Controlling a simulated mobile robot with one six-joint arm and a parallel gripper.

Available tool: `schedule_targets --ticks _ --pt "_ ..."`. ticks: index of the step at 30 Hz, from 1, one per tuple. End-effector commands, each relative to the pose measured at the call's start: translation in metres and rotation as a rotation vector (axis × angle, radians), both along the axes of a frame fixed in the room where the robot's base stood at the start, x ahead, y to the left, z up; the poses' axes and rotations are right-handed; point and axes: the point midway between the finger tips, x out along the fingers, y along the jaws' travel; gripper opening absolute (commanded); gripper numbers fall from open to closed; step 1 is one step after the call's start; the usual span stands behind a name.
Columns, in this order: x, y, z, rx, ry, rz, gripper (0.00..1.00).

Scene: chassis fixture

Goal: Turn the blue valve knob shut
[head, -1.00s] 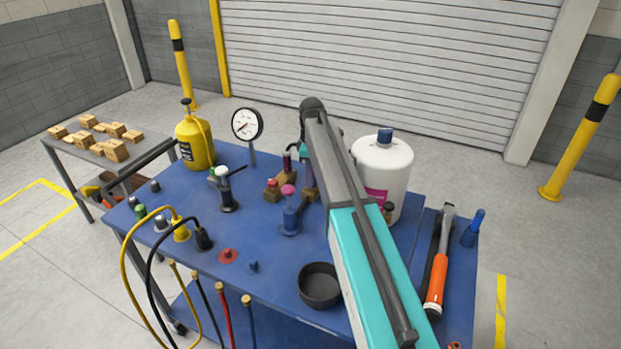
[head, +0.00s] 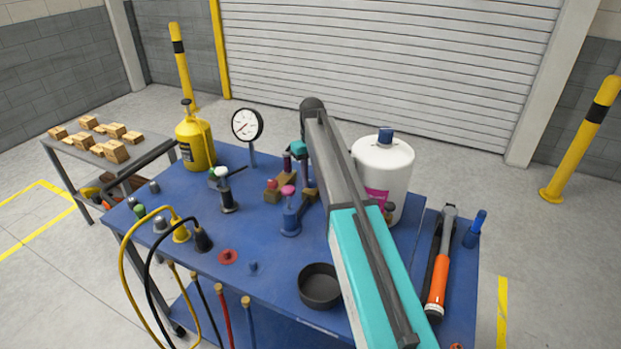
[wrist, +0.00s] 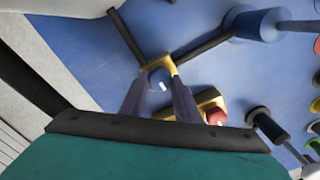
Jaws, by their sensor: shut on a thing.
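The blue valve knob (wrist: 159,79) shows in the wrist view with a short white mark on top. It sits on a brass valve body (wrist: 158,62) with dark pipes running from it. My gripper (wrist: 160,84) is shut on the knob, one finger on each side. In the head view my arm covers the knob. A teal part of my gripper (head: 300,149) shows beside the arm, and some brass (head: 310,193) shows below it.
A red knob (wrist: 216,117) on another brass body stands close to my right finger. A pink-topped blue fitting (head: 290,212), a gauge (head: 247,125) and a white tank (head: 383,172) stand nearby. A black bowl (head: 319,286) lies at the front.

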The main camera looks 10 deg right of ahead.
Motion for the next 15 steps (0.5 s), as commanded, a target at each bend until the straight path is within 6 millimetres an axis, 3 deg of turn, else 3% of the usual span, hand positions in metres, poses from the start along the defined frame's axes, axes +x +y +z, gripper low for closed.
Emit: schedule_targets --ticks 15 --pt "0.0039 0.0002 0.0035 0.001 -0.012 -0.059 0.07"
